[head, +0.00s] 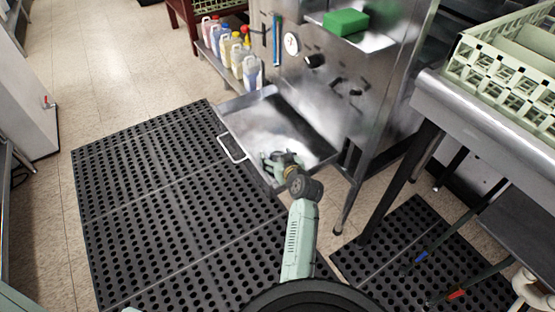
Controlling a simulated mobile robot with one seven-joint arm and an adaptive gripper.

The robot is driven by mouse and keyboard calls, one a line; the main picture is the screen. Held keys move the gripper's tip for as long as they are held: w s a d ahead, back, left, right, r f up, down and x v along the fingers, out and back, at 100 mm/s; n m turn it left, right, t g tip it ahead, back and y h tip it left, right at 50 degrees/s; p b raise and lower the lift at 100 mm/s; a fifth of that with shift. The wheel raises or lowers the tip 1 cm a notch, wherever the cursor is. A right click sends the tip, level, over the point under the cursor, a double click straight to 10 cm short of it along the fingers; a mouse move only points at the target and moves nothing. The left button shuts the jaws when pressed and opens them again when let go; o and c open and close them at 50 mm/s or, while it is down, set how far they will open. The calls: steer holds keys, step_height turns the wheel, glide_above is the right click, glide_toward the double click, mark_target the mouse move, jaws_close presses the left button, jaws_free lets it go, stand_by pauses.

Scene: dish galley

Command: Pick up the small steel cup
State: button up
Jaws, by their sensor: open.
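I cannot make out the small steel cup in the head view. My gripper (278,159) is over the front part of an open steel drawer (240,120), and its jaws are open. My arm reaches up from the bottom of the picture and crosses the drawer's front edge. The gripper and wrist hide part of the drawer floor.
A handle (233,149) sticks out at the drawer's front. A steel machine (330,90) stands behind, with a green sponge (345,22) on its shelf. Several bottles (237,60) stand at the back. A steel counter (480,120) with a dish rack (505,75) is at right. Black mats cover the floor.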

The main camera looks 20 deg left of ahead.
steer(key=c, duration=1)
steer(key=shift+c, duration=0.2)
